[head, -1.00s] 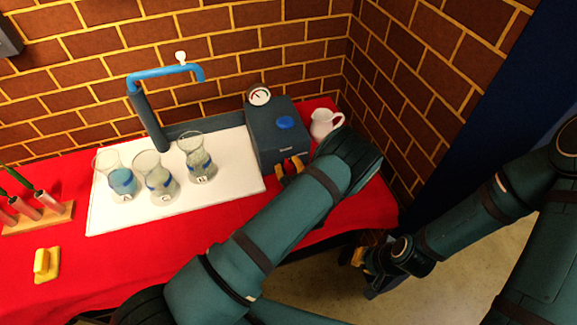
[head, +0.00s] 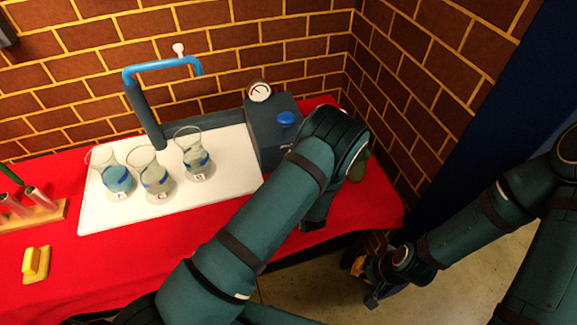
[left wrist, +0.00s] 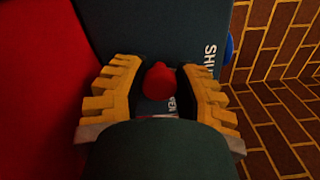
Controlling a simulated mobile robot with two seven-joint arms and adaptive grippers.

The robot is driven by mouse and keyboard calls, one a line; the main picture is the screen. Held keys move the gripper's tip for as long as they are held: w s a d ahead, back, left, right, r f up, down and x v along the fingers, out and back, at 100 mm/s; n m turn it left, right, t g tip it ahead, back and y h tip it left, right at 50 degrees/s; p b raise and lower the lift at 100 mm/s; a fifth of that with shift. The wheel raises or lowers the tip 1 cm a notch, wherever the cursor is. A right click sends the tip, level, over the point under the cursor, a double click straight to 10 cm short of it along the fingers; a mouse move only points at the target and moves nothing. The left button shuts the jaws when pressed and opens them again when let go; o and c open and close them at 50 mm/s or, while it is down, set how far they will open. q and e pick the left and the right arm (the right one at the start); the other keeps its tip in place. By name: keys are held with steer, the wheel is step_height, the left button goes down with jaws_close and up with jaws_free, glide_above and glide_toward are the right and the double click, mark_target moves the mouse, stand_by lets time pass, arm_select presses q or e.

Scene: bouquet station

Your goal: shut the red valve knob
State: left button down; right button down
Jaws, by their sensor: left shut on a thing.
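The red valve knob (left wrist: 159,82) is on the front of a dark blue-grey box (left wrist: 135,30) in the left wrist view. My left gripper (left wrist: 158,95) has its yellow, stepped fingers on either side of the knob, shut on it. Part of the lettering "SHU" shows on the box. My left forearm hides the red knob and left fingers there. My right gripper (head: 366,282) hangs low beyond the table's front edge, its opening unclear.
Three flasks with bluish bands (head: 194,160) stand on a white board (head: 225,178), beside a blue-spouted tap (head: 150,70). A brick wall (head: 385,95) closes the right side.

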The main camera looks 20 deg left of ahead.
arm_select(q)
steer(key=shift+f+n+b, duration=0.1)
steer(key=shift+n+b, duration=0.8)
steer(key=shift+n, duration=0.6)
steer(key=c, duration=0.6)
jaws_free()
steer(key=shift+c, duration=0.2)
steer(key=v, duration=1.2)
